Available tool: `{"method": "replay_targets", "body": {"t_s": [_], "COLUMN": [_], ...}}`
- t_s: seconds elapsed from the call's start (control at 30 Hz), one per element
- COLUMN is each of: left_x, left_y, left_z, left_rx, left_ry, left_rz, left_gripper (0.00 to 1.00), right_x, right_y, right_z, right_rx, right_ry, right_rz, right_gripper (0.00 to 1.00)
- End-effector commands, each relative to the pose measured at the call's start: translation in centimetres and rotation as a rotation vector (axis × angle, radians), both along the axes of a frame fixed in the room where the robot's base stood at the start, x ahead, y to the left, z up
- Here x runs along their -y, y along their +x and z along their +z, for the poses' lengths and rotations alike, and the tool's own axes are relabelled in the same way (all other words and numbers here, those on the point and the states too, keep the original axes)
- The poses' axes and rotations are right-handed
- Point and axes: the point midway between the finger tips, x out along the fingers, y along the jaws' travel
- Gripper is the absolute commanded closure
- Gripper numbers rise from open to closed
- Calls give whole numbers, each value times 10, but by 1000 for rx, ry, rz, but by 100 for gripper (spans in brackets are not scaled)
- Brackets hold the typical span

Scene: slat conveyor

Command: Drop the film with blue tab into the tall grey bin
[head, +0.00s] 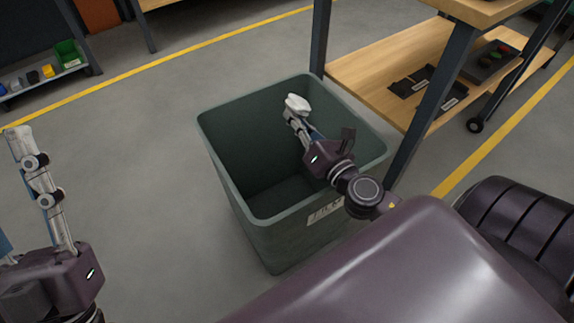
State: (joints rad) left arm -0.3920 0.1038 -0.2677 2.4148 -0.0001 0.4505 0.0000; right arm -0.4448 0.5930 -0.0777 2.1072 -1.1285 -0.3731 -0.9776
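The tall grey bin (262,228) stands upright on the floor in the middle of the head view, greenish grey and open at the top, with a pale label on its front. The inside that shows looks empty. My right gripper (297,110) reaches over the bin's right rim and is above its opening. It appears shut on a small crumpled white thing, probably the film (297,102); no blue tab shows on it. My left gripper (12,138) is at the left edge, away from the bin. One finger shows; the other is mostly cut off, and the fingers look spread apart.
A wooden-shelved workbench (365,72) with dark trays stands right behind the bin, its leg close to the bin's right side. A low shelf (45,80) with a green box and small coloured items is at the upper left. Floor left of the bin is clear.

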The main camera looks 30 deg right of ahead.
Motion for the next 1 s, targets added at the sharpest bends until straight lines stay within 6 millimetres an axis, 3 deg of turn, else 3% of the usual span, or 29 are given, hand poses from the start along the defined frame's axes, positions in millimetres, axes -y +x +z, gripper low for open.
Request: {"method": "replay_targets", "body": {"t_s": [0.07,0.3,0.67,0.87,1.0], "left_x": [0,0,0,0,0], "left_y": [0,0,1,1,1], "left_z": [0,0,-1,0,0], "left_rx": [0,-1,-4,-3,-3], "left_ry": [0,0,1,0,1], "left_rz": [0,0,1,1,0], "left_gripper": [60,60,60,60,60], "right_x": [0,0,0,-1,-1], "right_y": [0,0,0,0,0], "right_z": [0,0,6,30,57], "right_rx": [0,0,3,3,4], "right_ry": [0,0,-1,-2,-4], "right_rz": [0,0,1,4,6], "right_gripper": [100,75,75,75,75]}}
